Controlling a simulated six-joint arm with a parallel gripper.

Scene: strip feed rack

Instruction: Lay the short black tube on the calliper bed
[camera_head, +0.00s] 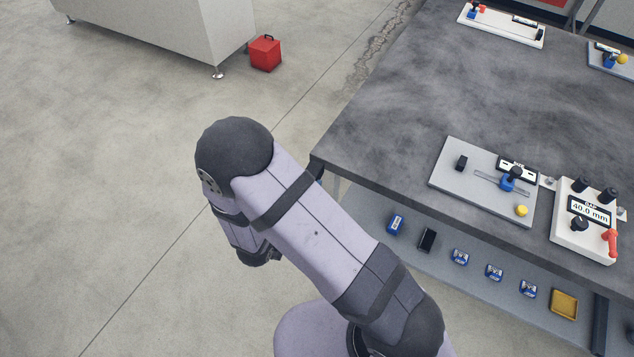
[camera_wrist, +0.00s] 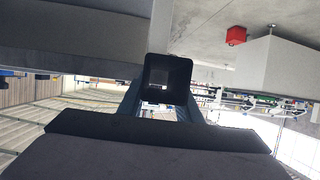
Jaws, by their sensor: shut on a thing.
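The short black tube (camera_wrist: 168,72) is square and hollow, and its open end faces the camera in the wrist view. My gripper (camera_wrist: 161,103) is shut on it, with a blue-grey finger at each side. In the head view my arm hides the tube and most of the gripper, which hangs left of the table over the floor. A grey plate (camera_head: 455,183) on the table's near edge looks like the calliper bed. It carries a black block (camera_head: 461,163), a blue slider (camera_head: 510,179) on a slotted rail, a small display and a yellow knob (camera_head: 522,210).
A white box (camera_head: 564,236) reading 40.0 mm stands right of the plate. A shelf below holds several blue pieces, a black piece (camera_head: 427,240) and a yellow tray (camera_head: 564,304). Two other fixtures stand at the far table edge. The table's middle is clear.

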